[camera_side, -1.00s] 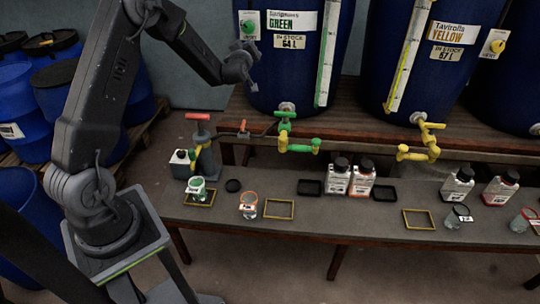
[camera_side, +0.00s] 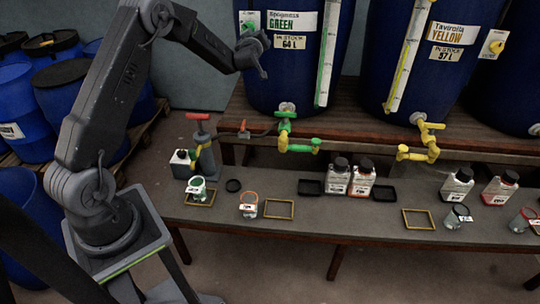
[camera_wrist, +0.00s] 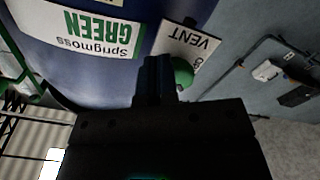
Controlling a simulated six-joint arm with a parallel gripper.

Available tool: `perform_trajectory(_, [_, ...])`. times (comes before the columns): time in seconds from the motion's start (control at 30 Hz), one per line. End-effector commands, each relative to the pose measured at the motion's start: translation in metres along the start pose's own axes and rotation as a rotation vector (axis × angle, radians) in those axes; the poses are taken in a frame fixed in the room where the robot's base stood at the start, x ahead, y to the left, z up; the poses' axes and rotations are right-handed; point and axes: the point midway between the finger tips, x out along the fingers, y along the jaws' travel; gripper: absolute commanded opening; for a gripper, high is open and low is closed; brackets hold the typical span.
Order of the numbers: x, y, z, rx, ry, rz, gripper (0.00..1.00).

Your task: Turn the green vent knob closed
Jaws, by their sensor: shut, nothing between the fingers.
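The green vent knob (camera_wrist: 184,74) sits on a white plate marked VENT (camera_wrist: 188,42) on the blue vat labelled Sprigmoss GREEN (camera_wrist: 130,70). In the wrist view my gripper (camera_wrist: 157,64) is shut and empty, its fingers just left of the knob and hiding part of it. I cannot tell whether they touch it.
A green tap (camera_side: 298,146) hangs below this vat, and a second vat with a yellow tap (camera_side: 420,148) stands to the right. The bench (camera_side: 330,212) below holds bottles, small cups and a red-handled pump (camera_side: 203,145). A grey wall lies behind the vats.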

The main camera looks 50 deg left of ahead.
Motion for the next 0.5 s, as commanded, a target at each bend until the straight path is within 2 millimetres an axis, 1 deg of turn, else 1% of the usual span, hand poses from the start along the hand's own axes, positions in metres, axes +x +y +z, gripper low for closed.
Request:
perform_trajectory(0.03, [0.0064, 0.0001, -0.0026, -0.002, 0.001, 0.000, 0.00])
perform_trajectory(0.1, [0.0079, -0.0006, -0.0022, -0.002, -0.001, -0.001, 0.00])
perform_trajectory(0.5, [0.0092, -0.0037, -0.0021, -0.001, -0.001, -0.006, 0.00])
